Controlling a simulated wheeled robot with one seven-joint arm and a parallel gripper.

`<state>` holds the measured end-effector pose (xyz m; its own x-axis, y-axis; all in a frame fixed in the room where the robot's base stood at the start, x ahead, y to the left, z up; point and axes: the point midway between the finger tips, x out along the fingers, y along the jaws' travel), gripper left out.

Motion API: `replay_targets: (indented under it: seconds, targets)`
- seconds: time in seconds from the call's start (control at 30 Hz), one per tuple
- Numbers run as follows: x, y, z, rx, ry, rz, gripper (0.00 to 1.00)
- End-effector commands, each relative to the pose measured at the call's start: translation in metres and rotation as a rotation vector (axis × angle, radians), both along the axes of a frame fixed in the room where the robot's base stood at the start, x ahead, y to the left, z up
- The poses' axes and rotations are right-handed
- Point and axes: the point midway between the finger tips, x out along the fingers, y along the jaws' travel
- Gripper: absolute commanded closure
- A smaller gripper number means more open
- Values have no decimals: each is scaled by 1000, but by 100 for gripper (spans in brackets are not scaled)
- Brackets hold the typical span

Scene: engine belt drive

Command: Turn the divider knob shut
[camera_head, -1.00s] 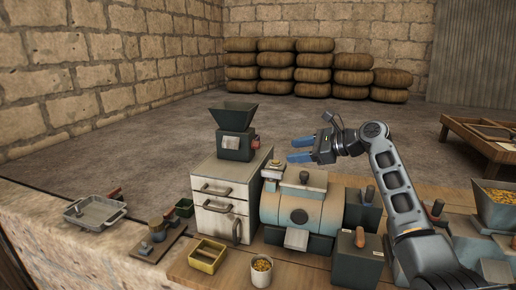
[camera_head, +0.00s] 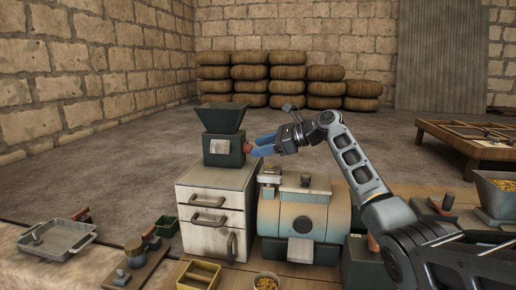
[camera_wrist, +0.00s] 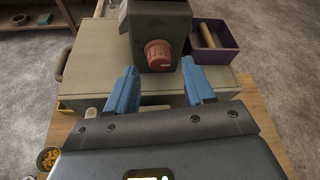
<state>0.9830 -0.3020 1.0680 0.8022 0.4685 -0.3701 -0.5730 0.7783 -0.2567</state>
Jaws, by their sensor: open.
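The red ribbed knob (camera_wrist: 158,54) sticks out from the side of a dark green box with a hopper (camera_head: 223,117). I take it for the divider knob; it also shows in the head view (camera_head: 248,147). The box stands on a pale cabinet (camera_head: 213,178) with drawers. My gripper (camera_wrist: 159,68) has its two blue fingers apart, with the knob centred between and just beyond their tips in the wrist view. In the head view my gripper (camera_head: 257,145) points left at the knob, close to it. Whether a finger touches it is unclear.
A drum machine (camera_head: 300,215) stands right of the cabinet, below my arm. A grey tray (camera_head: 57,240), a yellow tray (camera_head: 199,274) and a cup (camera_head: 266,282) are on the bench.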

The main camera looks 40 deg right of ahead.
Motion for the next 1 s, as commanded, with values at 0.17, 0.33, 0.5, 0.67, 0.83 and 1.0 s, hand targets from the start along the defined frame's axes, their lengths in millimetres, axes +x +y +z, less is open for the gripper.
replay_targets:
  seconds: [0.17, 0.33, 0.5, 0.67, 0.83, 1.0]
  targets:
    - [10, 6, -4, -1, 0, 0, 47]
    - [12, 7, -5, -1, -1, -1, 47]
    - [11, 7, -5, -1, -1, -1, 53]
    - [11, 7, -5, -1, -1, -1, 68]
    - [11, 6, -5, -1, -1, -1, 84]
    - [11, 7, -5, -1, -1, -1, 100]
